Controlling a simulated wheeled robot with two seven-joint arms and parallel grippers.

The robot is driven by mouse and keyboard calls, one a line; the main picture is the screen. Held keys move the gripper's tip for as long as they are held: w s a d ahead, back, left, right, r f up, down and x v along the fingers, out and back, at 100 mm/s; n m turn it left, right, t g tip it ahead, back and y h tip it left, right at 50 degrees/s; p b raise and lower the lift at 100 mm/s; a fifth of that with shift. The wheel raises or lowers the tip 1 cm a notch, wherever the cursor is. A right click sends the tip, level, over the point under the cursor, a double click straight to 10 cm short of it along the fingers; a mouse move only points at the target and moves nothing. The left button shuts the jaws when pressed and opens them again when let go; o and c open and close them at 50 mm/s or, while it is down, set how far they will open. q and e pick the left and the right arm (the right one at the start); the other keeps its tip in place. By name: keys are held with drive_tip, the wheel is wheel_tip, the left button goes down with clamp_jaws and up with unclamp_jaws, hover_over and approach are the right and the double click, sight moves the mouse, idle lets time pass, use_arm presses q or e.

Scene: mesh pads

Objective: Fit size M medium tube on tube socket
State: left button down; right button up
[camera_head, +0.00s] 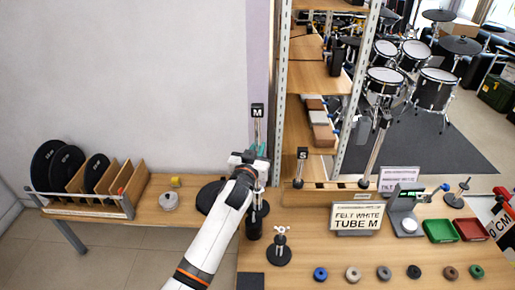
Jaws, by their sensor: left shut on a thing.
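My left gripper (259,160) is shut on the size M tube, a slim upright grey tube (257,131) with a black M tag on top. The gripper and arm hide much of its lower part. Below the gripper stand a black cylinder (254,229) and a dark round base; I cannot tell whether the tube touches either, or which is the tube socket. A short tube tagged S (299,178) and a taller metallic tube (376,152) stand in the wooden rack (325,196). A sign reading "FELT WHITE TUBE M" (356,217) stands on the table. My right gripper is not in view.
A small black stand (279,249) is just right of my forearm. Several coloured rings (353,273) line the front of the table. Green (440,230) and red (470,229) trays and a grey device (404,213) stand at right. A metal shelf upright (283,95) rises behind.

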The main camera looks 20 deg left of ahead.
use_arm(q)
drive_tip(key=shift+f+b, duration=2.4)
drive_tip(key=shift+f, duration=0.65)
drive_tip(key=c, duration=1.3)
unclamp_jaws()
drive_tip(key=shift+f, duration=0.15)
drive_tip(key=shift+s, duration=0.15)
drive_tip(key=s+b, duration=0.1)
drive_tip(key=s, duration=1)
drive_tip(key=shift+s+d, duration=0.15)
drive_tip(key=shift+s, duration=0.25)
